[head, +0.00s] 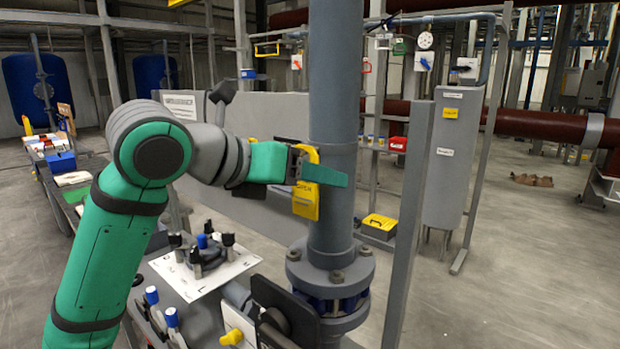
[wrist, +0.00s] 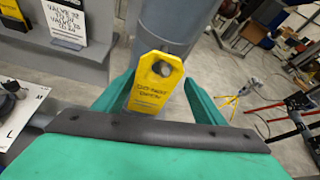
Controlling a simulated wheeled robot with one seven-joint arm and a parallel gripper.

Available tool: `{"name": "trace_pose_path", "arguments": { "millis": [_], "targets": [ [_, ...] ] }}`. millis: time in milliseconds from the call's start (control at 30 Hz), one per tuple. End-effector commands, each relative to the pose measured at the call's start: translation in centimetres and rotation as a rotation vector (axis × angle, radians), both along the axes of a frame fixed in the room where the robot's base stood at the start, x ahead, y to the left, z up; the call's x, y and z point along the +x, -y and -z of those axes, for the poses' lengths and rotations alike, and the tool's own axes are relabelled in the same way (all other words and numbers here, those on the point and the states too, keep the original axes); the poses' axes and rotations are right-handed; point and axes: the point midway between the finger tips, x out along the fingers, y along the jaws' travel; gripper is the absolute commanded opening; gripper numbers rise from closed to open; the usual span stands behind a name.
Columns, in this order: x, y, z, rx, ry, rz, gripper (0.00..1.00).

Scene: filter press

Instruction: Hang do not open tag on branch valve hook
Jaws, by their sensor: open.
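The yellow do not open tag (head: 306,205) is upright close against the grey vertical pipe (head: 333,95). In the wrist view the tag (wrist: 155,85) stands between my two green fingers, with a hole near its top and dark lettering. My gripper (head: 320,172) is open around the tag; one finger crosses in front of it in the head view. In the wrist view there is a gap between each finger of my gripper (wrist: 159,80) and the tag. I cannot make out the hook; whether the tag hangs on it or stands free is unclear.
A flange (head: 330,270) joins the pipe below the tag. A grey post (head: 415,200) stands to the right. A white plate (head: 205,270) with dark knobs lies below my arm. A white lettered card (wrist: 66,18) is at left in the wrist view. Open floor lies at right.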

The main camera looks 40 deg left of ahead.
Motion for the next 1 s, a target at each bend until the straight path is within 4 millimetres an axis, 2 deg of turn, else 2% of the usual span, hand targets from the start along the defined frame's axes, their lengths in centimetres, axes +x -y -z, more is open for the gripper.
{"name": "trace_pose_path", "arguments": {
  "millis": [167, 267, 700, 1000],
  "targets": [
    [-0.4, -0.1, -0.2, 0.000, 0.000, 0.000, 0.64],
    [-1.5, -0.4, -0.7, 0.001, 0.002, -0.002, 0.64],
    [-8.4, -1.5, -3.6, 0.001, 0.002, -0.002, 0.64],
    [-9.9, -1.7, -4.2, 0.000, 0.000, 0.000, 0.64]
  ]
}}
